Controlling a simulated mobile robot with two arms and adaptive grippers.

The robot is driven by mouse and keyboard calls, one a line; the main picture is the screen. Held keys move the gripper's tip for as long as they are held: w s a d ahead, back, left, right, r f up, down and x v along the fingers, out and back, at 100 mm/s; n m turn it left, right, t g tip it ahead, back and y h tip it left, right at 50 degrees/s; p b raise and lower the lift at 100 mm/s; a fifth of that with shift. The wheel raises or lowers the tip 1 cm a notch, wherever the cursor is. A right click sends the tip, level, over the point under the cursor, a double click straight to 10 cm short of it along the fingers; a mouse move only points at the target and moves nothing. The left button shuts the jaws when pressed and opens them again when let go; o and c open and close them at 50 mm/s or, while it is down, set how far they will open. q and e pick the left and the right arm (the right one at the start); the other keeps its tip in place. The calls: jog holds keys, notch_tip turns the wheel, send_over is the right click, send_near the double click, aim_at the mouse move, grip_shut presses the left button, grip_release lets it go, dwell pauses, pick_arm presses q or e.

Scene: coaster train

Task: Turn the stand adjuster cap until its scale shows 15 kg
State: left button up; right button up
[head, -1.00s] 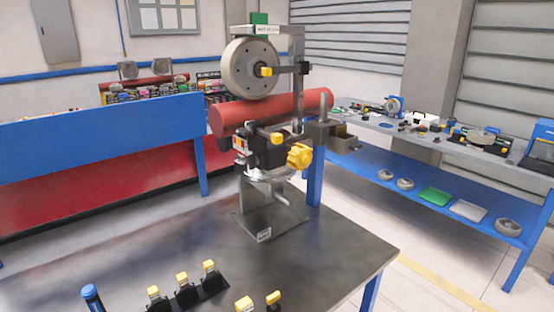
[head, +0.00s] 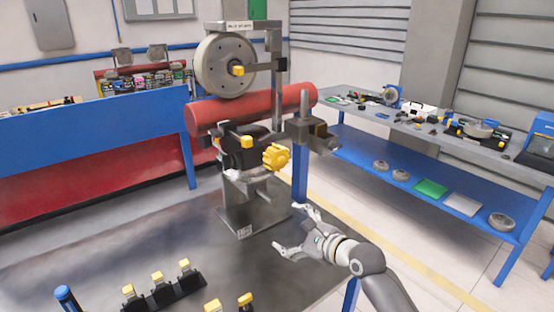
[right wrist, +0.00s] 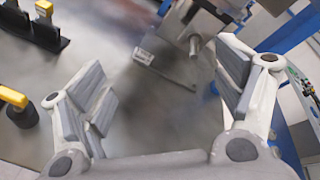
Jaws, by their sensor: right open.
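The stand (head: 275,80) rises from the dark metal table and carries a grey wheel (head: 225,65) and a red roller (head: 255,108). A yellow lobed knob (head: 276,157) sits on its right side below the roller; small yellow caps (head: 247,142) show too. I cannot tell which is the adjuster cap, and no kg scale is readable. My right gripper (head: 287,227) is open and empty, low and right of the stand's base, apart from it. In the right wrist view its spread fingers (right wrist: 165,75) frame bare table, with the stand's base label (right wrist: 143,56) beyond. My left gripper is not in view.
A black rack (head: 165,294) with yellow-topped pieces and a blue-capped item (head: 67,297) stand at the table's front left. A blue-legged bench (head: 430,135) with parts is behind on the right.

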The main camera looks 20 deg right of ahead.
aim_at(280, 162)
jog(key=w+d+r+m+t, duration=0.2)
jog(key=w+r+m, duration=0.15)
jog(key=r, duration=0.25)
jog(key=w+d+r+m+t, duration=0.1)
jog(key=w+d+r+m, duration=0.1)
jog(key=r+m, duration=0.3)
jog(key=shift+n+y, duration=0.25)
jog(key=shift+y, duration=0.05)
jog(key=x, duration=0.3)
jog(key=p+x, duration=0.1)
jog(key=x, duration=0.3)
jog(key=r+x, duration=0.1)
jog(key=x, duration=0.3)
jog(key=shift+d+p, duration=0.15)
jog(key=shift+p, duration=0.15)
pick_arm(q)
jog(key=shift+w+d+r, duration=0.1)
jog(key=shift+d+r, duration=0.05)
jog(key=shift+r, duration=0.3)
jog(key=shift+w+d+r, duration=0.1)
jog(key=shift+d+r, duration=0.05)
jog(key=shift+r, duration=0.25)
pick_arm(e)
jog(key=c, duration=1)
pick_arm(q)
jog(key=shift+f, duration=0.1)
pick_arm(e)
jog(key=shift+n, duration=0.3)
